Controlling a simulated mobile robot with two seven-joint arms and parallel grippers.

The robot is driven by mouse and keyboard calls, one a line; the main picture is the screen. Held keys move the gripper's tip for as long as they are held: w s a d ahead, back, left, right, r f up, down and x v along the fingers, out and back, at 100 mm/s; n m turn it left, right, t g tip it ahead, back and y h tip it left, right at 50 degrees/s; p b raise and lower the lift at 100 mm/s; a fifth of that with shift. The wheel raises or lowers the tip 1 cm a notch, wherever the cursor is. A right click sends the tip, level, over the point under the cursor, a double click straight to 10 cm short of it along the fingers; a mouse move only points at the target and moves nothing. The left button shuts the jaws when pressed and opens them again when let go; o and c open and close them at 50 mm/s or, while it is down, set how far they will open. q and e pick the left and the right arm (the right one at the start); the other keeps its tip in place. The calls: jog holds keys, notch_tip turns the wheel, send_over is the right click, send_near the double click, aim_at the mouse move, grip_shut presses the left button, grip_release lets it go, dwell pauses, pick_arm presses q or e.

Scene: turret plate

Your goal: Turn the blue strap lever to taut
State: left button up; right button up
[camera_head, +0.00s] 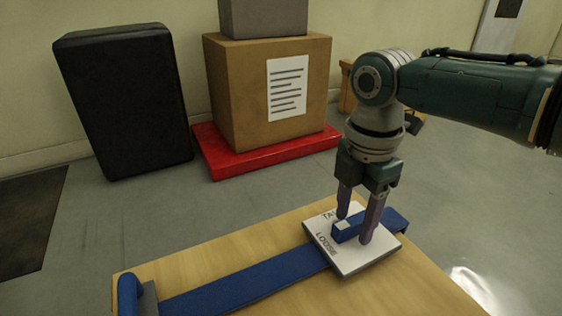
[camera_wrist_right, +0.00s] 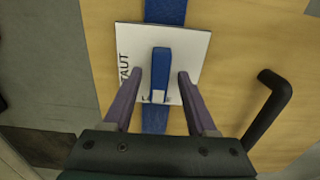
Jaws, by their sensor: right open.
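The blue lever (camera_head: 350,228) with a white tip sits on a white square plate (camera_head: 376,254) on the wooden top. The plate is lettered TAUT and LOOSE. My right gripper (camera_head: 354,229) is open, with one purple finger on each side of the lever. It also shows in the right wrist view (camera_wrist_right: 160,74), with gaps visible beside the lever. My left gripper is not in view.
A blue strap (camera_head: 250,284) runs across the wooden top (camera_head: 215,251) and under the plate. A black bent bar (camera_wrist_right: 266,112) stands right of the gripper in the wrist view. A cardboard box (camera_head: 240,95) on a red base (camera_head: 220,164) and a black block (camera_head: 124,100) stand behind.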

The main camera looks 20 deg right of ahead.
jog(key=shift+c, duration=0.4)
grip_shut()
